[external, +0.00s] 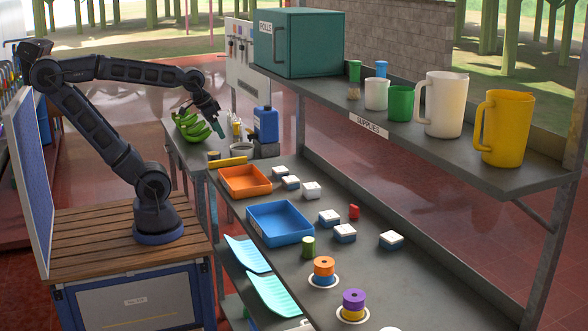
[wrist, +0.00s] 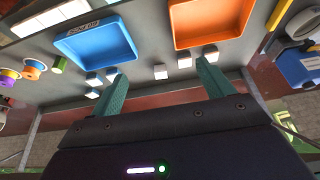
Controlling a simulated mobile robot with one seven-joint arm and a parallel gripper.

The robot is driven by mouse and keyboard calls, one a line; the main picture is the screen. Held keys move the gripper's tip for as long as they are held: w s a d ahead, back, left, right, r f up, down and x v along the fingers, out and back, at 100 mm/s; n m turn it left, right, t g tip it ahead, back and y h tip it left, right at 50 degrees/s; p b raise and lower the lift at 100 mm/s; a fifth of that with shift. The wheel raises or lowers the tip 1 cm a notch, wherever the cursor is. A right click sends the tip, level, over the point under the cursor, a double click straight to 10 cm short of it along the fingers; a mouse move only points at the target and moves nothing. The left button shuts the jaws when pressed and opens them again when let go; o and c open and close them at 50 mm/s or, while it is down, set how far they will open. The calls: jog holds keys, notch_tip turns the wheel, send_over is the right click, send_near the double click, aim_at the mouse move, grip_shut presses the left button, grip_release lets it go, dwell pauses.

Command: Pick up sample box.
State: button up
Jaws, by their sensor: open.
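Several small white-topped boxes with blue-grey sides stand apart on the grey bench. In the external view, three sit by the orange tray, including one box (external: 312,190), and three by the blue tray, including another box (external: 391,240). I cannot tell which is the sample box. In the wrist view they form a row beyond the fingers, with one box (wrist: 160,72) between the fingertips in the picture.
An orange tray (external: 246,194) and a blue tray (external: 280,240) stand along the near edge. A red item (external: 354,212), a green cylinder (external: 308,247) and spools (external: 353,304) share the bench. A shelf (external: 455,160) with mugs overhangs the back.

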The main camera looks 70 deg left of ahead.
jog(key=w+d+f, duration=0.1)
jog(key=w+f, duration=0.1)
jog(key=w, duration=0.9)
jog(key=m, duration=0.1)
send_near(310, 185)
jog(key=d, duration=0.1)
jog(key=shift+w+x, duration=0.15)
jog(key=shift+x, duration=1.4)
jog(key=shift+w+x, duration=0.2)
jog(key=shift+x, duration=1.35)
jog(key=shift+s+a+x, duration=0.15)
jog(key=shift+x, duration=1.1)
jog(key=shift+s+a+x, duration=0.1)
jog(key=shift+s+x, duration=0.05)
jog(key=shift+x, duration=1.05)
jog(key=shift+f, duration=0.15)
jog(key=shift+c, duration=0.4)
jog(key=c, duration=1)
